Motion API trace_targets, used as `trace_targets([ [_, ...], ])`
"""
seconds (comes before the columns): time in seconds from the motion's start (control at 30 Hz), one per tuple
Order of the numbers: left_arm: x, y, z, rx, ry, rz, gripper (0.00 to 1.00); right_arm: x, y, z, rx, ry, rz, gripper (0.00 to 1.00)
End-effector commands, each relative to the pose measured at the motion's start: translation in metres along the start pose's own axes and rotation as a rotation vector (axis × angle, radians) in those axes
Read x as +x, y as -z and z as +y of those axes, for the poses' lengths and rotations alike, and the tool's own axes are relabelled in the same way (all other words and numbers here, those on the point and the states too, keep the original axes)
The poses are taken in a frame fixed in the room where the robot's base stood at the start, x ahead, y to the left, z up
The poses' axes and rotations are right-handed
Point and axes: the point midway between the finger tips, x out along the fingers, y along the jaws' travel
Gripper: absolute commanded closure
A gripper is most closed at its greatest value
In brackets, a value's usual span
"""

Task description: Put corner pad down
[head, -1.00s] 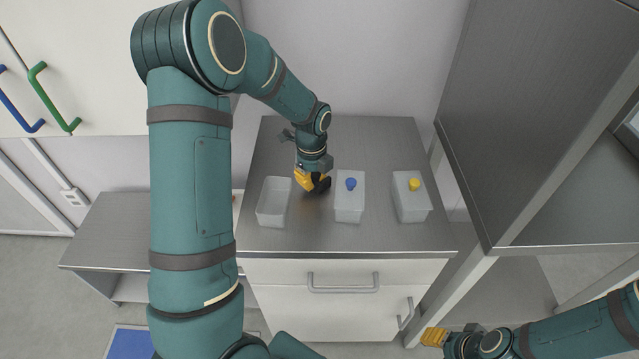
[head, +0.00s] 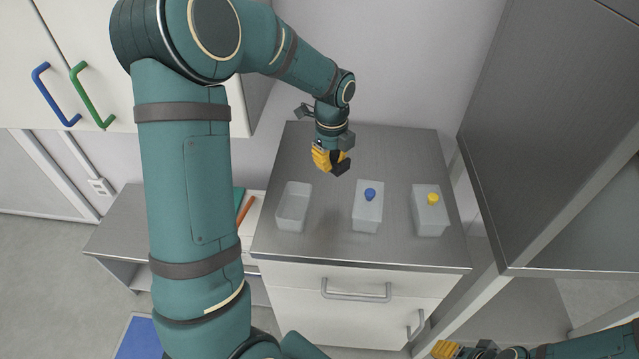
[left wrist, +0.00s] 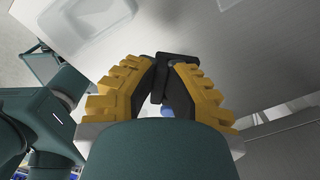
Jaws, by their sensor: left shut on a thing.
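My left gripper (head: 333,160) is above the metal-topped cabinet, behind the open white bin and the blue-knobbed box. Its yellow fingers are shut on a small black piece, which I take as the corner pad (head: 341,163). In the left wrist view the black corner pad (left wrist: 162,78) is between the fingertips of the left gripper (left wrist: 165,80), clear of the surface as far as I can tell. Its full shape is partly hidden by the fingers. My right gripper (head: 446,349) shows only at the bottom edge, and its opening is unclear.
On the cabinet top (head: 330,245) stand an open white bin (head: 294,207), a box with a blue knob (head: 368,210) and a box with a yellow knob (head: 430,215). A tall grey cabinet (head: 560,130) stands at the right. The cabinet top's front strip is clear.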

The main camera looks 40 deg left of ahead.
Motion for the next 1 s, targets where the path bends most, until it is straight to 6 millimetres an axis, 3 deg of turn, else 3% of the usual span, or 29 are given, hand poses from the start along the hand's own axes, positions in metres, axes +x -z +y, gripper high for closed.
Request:
trace_targets([
  [0.3,-0.009,-0.015,0.084,-0.440,0.004,-0.006,1.00,0.009,0.000,0.003,0.000,0.000,0.002,0.53],
  [0.43,-0.009,-0.016,0.107,-0.571,0.006,-0.003,1.00,0.011,0.000,0.004,-0.001,0.000,0.003,0.53],
  [0.57,0.001,-0.015,0.118,-0.629,0.004,-0.002,1.00,0.014,0.001,0.005,-0.001,0.000,0.005,0.53],
  [0.8,0.043,-0.015,0.119,-0.636,0.003,-0.001,1.00,0.026,0.002,0.010,-0.002,-0.001,0.010,0.53],
  [1.0,0.057,-0.015,0.118,-0.634,0.004,-0.001,1.00,0.030,0.003,0.011,-0.002,-0.001,0.013,0.53],
])
